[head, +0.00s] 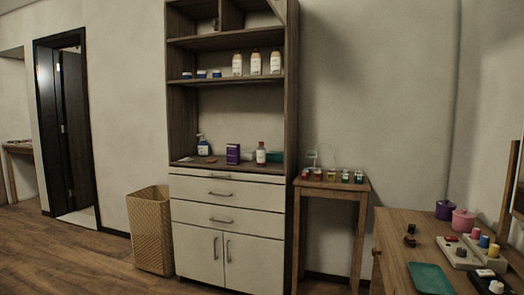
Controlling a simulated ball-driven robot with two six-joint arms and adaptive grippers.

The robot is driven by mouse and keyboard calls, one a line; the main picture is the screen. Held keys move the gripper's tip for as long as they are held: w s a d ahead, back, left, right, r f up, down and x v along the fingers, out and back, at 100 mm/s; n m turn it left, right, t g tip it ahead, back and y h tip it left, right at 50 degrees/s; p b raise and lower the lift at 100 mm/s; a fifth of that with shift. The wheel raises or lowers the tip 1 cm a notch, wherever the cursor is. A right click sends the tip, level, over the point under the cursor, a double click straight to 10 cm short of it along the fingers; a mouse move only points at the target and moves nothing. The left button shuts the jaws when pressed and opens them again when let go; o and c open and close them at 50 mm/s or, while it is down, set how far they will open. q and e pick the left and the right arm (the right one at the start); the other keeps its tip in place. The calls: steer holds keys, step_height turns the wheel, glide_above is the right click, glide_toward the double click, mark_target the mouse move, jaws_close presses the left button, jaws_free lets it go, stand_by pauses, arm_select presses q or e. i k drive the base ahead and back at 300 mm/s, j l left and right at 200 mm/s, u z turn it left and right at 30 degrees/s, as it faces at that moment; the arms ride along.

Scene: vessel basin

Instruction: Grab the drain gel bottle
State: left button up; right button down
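No label is readable, so I cannot tell which bottle is the drain gel. In the head view a pale bottle with a dark red top (261,155) stands upright on the cabinet's counter shelf. Several white bottles with orange-brown labels (256,64) stand in a row on the shelf above. Neither of my grippers is in view.
The tall wooden cabinet (227,171) has shut white drawers and doors below. A woven basket (150,230) stands left of it. A small table (332,184) with several small jars stands right. A desk (400,255) with a green tray (431,278) is at the front right. Floor at the left is clear.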

mark_target(261, 150)
steer(key=i+j+u, duration=0.15)
steer(key=i+j, duration=0.7)
steer(key=j, duration=0.15)
